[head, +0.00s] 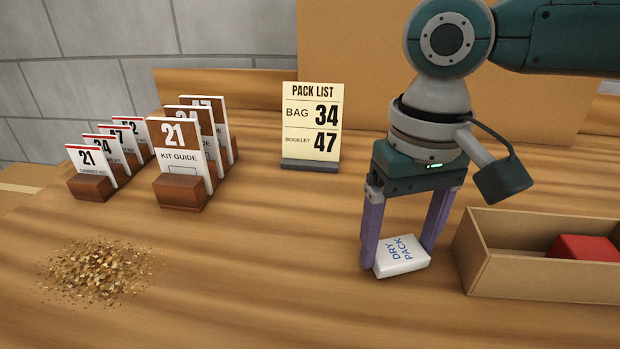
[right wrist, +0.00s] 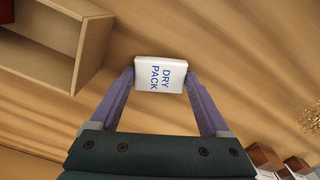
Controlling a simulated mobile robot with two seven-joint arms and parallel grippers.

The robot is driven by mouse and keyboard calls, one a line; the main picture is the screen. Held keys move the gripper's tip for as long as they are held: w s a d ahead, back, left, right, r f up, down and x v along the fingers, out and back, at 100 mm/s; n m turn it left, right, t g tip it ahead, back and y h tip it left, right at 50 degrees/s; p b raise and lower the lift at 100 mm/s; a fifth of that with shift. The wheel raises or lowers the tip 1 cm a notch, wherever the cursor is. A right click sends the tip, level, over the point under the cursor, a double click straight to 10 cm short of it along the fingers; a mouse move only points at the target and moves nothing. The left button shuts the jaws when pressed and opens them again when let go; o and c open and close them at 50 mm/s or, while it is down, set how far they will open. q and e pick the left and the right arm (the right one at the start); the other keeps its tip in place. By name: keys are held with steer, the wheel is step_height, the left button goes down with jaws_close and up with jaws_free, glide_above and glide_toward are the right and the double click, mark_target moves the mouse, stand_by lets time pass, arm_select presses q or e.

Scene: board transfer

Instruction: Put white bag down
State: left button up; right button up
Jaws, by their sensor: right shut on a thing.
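The white bag (head: 402,256) is a small white packet marked DRY PACK in blue. My right gripper (head: 397,254) has its two purple fingers shut on the bag's sides, low over the wooden table (head: 250,270). In the right wrist view the bag (right wrist: 161,74) sits between the tips of my right gripper (right wrist: 161,80). I cannot tell whether the bag's underside touches the table. My left gripper is not in view.
An open cardboard box (head: 540,282) with a red item (head: 585,247) stands right of the bag. A pack list sign (head: 311,125), kit guide booklets (head: 176,150), smaller cards (head: 88,160) and a heap of brown bits (head: 98,272) are left. The table's front middle is clear.

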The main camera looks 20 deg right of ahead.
steer(key=shift+f, duration=0.2)
steer(key=o, duration=1.2)
steer(key=shift+f, duration=0.1)
steer(key=shift+c, duration=0.2)
